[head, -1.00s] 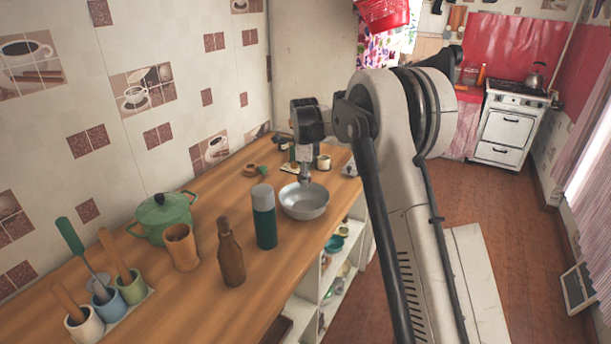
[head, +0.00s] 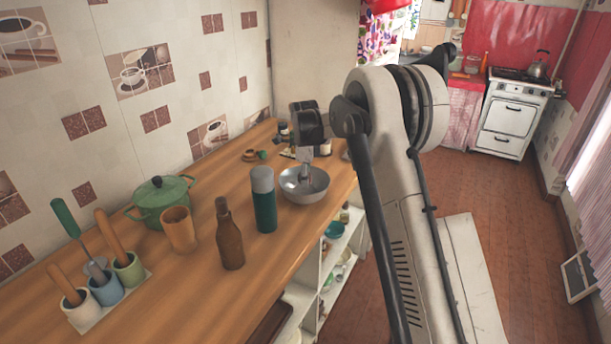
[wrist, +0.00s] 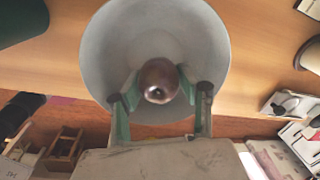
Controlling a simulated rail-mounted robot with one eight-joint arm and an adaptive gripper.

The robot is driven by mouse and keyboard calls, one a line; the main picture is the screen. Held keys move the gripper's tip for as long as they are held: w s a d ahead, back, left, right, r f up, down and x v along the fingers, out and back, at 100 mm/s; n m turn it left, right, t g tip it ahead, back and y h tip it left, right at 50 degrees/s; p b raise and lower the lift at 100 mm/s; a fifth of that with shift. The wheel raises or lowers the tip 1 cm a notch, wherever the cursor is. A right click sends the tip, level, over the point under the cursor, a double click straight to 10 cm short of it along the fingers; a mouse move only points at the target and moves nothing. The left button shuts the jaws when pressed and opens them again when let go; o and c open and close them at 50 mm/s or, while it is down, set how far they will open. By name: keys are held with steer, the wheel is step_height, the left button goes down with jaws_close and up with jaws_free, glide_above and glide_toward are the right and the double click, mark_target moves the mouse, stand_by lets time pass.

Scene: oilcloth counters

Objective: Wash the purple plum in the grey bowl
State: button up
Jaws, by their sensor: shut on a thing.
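The grey bowl (head: 305,190) stands on the wooden counter, near its front edge, just right of a green flask. In the wrist view the bowl (wrist: 105,55) opens right beneath my gripper. My gripper (head: 306,176) points down into the bowl in the head view. In the wrist view its green fingers (wrist: 158,92) are shut on the dark purple-brown plum (wrist: 158,78), which has a shiny highlight. The plum lies within the bowl's outline there. Whether it touches the bowl's bottom I cannot tell. In the head view the plum is hidden.
A green flask with a grey cap (head: 264,205) stands close left of the bowl. A brown bottle (head: 229,240), a wooden cup (head: 180,230), a green pot (head: 161,203) and utensil holders (head: 106,286) stand further left. Small items crowd the counter behind the bowl.

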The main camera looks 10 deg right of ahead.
steer(key=shift+f+b, duration=1.45)
steer(key=shift+f, duration=0.7)
stand_by(2.9)
steer(key=shift+r+p, duration=1.5)
steer(key=shift+r, duration=3)
